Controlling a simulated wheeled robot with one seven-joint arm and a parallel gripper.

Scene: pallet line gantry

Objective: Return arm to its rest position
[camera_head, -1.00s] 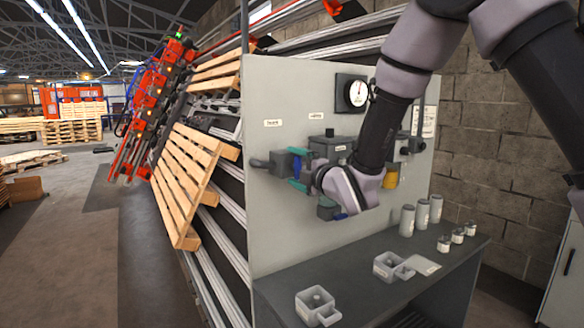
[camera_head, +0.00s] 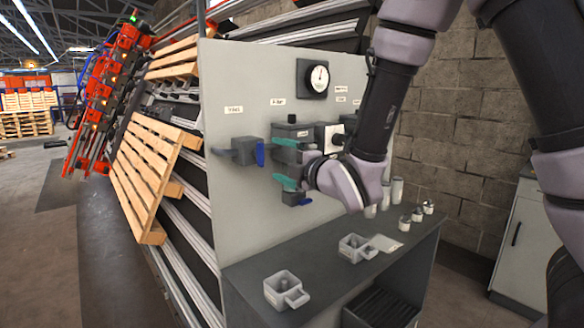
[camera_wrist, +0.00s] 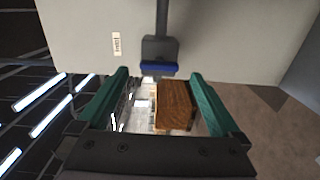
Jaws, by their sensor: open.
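My gripper (camera_head: 286,163) is open and empty in front of the grey panel, its two teal fingers pointing left in the head view. It also shows in the wrist view (camera_wrist: 159,75), with the fingers spread apart. Just left of the fingertips is a grey valve (camera_head: 240,150) with a blue handle (camera_head: 260,153). In the wrist view the blue handle (camera_wrist: 158,68) lies beyond the fingertips, between them in the picture and apart from them. My forearm and wrist hide part of the panel's right side.
The grey panel (camera_head: 225,190) carries a gauge (camera_head: 319,77) and other fittings close behind my gripper. Below is a dark bench (camera_head: 330,290) with grey cups (camera_head: 286,290) and canisters (camera_head: 396,190). A wooden pallet (camera_head: 150,170) leans at left. A cabinet (camera_head: 520,235) stands at right.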

